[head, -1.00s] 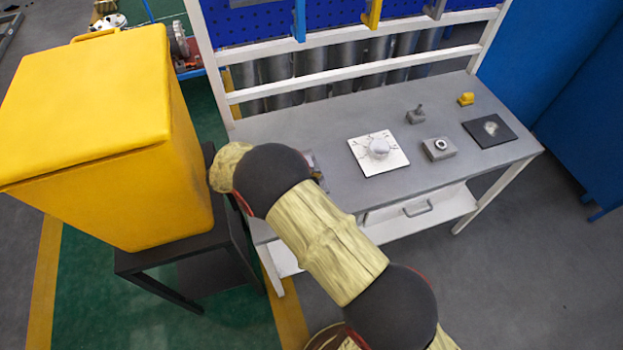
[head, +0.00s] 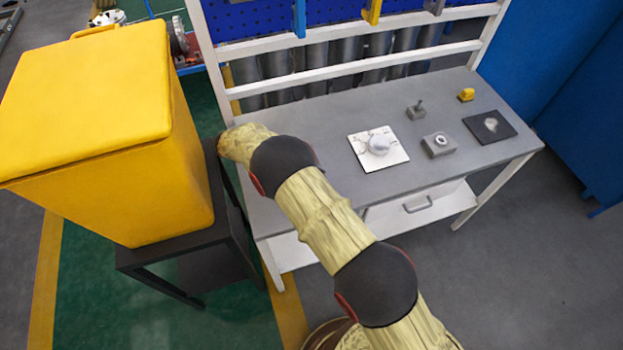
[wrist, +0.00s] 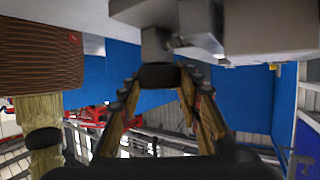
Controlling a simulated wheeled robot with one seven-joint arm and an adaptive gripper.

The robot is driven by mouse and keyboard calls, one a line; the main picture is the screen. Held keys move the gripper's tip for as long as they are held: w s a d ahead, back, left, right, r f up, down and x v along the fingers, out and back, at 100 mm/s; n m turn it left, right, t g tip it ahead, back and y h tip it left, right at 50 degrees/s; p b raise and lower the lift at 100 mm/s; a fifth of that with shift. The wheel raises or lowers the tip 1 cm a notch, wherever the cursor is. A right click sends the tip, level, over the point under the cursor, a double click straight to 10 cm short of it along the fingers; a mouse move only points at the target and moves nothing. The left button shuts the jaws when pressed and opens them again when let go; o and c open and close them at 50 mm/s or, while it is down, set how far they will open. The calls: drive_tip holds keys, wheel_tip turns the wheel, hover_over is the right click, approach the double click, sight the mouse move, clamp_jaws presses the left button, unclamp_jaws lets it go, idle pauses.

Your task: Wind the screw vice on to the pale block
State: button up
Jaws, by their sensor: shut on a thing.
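My gripper (wrist: 160,84) shows in the wrist view with its two fingers closed on a dark knob (wrist: 159,73), which I take to be the screw vice's handle. Grey metal parts, seemingly of the vice (wrist: 156,45), lie just beyond the knob. A larger pale grey mass (wrist: 268,28) fills the top right; I cannot tell whether it is the vice's body, the pale block or the bench. In the head view my arm hides the gripper and what it holds. I cannot make out the gap between vice and pale block.
The grey bench (head: 330,125) carries a white plate with a round dome (head: 378,147), a grey block with a ring (head: 438,145), a small studded block (head: 416,110), a yellow piece (head: 466,95) and a dark plate (head: 490,127). A yellow bin (head: 110,130) stands left of my arm.

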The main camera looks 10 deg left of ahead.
drive_tip(key=o, duration=1.2)
drive_tip(key=shift+c, duration=0.2)
wheel_tip(320, 180, up, 10)
drive_tip(key=shift+r, duration=0.1)
